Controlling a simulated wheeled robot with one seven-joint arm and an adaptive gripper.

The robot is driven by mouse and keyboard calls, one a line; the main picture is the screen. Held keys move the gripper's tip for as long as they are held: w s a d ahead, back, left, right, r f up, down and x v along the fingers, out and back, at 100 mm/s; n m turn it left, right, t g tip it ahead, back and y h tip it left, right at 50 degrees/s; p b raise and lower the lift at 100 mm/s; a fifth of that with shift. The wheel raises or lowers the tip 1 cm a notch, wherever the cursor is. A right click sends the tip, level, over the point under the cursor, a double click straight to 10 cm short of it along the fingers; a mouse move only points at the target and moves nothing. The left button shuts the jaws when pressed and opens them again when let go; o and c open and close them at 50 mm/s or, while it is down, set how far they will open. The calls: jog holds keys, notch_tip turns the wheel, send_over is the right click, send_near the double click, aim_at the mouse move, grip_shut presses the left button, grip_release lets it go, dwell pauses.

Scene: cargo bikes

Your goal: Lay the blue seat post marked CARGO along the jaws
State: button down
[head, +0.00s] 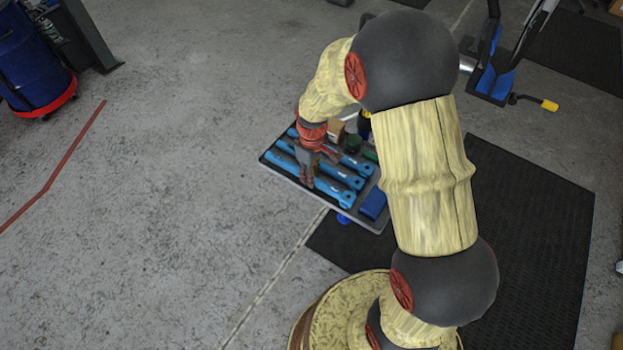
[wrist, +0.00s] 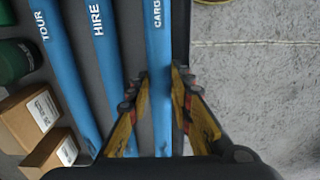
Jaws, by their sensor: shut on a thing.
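The blue seat post marked CARGO (wrist: 158,45) lies in the tray, nearest its edge in the wrist view. In the head view it appears to be the front post (head: 332,194), partly hidden by my gripper. My gripper (head: 306,182) reaches down over the tray. In the wrist view its fingers (wrist: 158,85) are shut on the CARGO post, one on each side. Two similar blue posts marked HIRE (wrist: 98,50) and TOUR (wrist: 52,50) lie beside it. A black and blue fixture with a yellow-tipped handle (head: 550,104) stands at upper right; I cannot tell whether it holds the jaws.
The dark tray (head: 285,176) also holds cardboard boxes (wrist: 28,118), a green round thing (wrist: 14,60) and a blue block (head: 373,204). Black mats (head: 530,210) lie on the right. A blue drum (head: 32,60) stands at upper left. The grey floor on the left is clear.

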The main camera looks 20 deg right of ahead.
jog(key=shift+f, duration=0.4)
jog(key=shift+f, duration=0.15)
jog(key=c, duration=1.9)
grip_release()
jog(key=s+r+m+t+p, duration=0.1)
jog(key=s+r+p, duration=0.15)
jog(key=r, duration=0.75)
jog(key=s+r+m+t+p, duration=0.1)
jog(key=s+r, duration=0.2)
jog(key=r, duration=0.6)
jog(key=s+r+m+t+p, duration=0.1)
jog(key=s+r, duration=0.2)
jog(key=r, duration=0.7)
jog(key=shift+s+a+r+m+t, duration=0.1)
jog(key=shift+s+r+m+t, duration=0.75)
jog(key=shift+s, duration=1.25)
jog(key=shift+s+a+r+m+t, duration=0.1)
jog(key=shift+s+r+m, duration=0.45)
jog(key=shift+s+r, duration=1.2)
jog(key=shift+s+a+r+m+t, duration=0.1)
jog(key=shift+s+r+m+t, duration=0.5)
jog(key=shift+s, duration=1.9)
